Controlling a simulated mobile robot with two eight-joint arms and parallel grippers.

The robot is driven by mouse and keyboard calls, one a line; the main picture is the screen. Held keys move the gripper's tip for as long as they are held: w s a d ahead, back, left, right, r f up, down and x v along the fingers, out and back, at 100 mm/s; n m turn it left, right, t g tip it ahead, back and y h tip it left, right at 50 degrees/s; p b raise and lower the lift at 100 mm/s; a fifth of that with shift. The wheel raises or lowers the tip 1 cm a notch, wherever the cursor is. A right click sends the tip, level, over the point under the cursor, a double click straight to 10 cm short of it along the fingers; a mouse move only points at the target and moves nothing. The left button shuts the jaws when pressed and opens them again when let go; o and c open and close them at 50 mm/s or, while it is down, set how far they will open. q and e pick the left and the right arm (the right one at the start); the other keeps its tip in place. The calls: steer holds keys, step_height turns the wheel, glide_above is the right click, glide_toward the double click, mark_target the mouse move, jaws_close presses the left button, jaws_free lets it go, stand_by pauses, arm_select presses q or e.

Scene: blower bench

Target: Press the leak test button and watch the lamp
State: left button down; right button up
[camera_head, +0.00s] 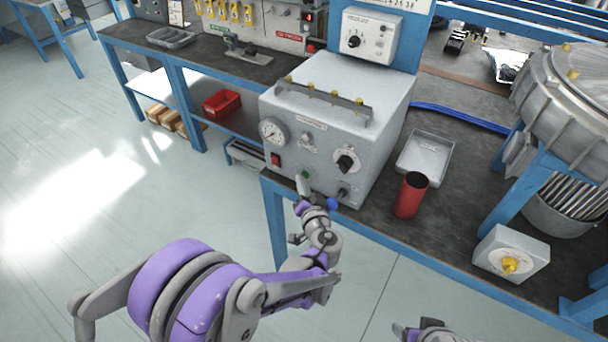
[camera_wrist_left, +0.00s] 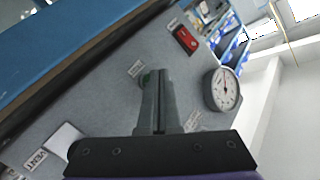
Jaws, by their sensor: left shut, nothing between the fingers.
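The grey test box (camera_head: 318,118) stands on the bench, its front panel facing my left arm. A green button (camera_head: 306,174) sits low on the panel; in the left wrist view the green button (camera_wrist_left: 146,79) is partly hidden behind my fingers. My left gripper (camera_head: 303,185) is shut and empty, its tips right at the button; I cannot tell whether they touch it. It also shows in the left wrist view (camera_wrist_left: 160,75). A small pale round fitting (camera_head: 307,137), possibly the lamp, shows no clear glow. Only part of my right gripper (camera_head: 405,330) shows at the bottom edge.
The panel also bears a gauge (camera_head: 273,131), a red switch (camera_head: 276,160) and a black knob (camera_head: 346,161). A red cup (camera_head: 410,195) and a grey tray (camera_head: 425,157) stand to the right. The blue bench edge (camera_head: 400,250) runs below the box.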

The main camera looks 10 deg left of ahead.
arm_select(q)
steer(key=shift+s+d+r, duration=0.1)
steer(key=shift+s+d, duration=0.15)
steer(key=shift+d, duration=0.05)
steer(key=s, duration=0.1)
steer(key=s+a, duration=0.1)
steer(key=s, duration=0.1)
steer(key=s+a, duration=0.1)
steer(key=shift+s, duration=0.4)
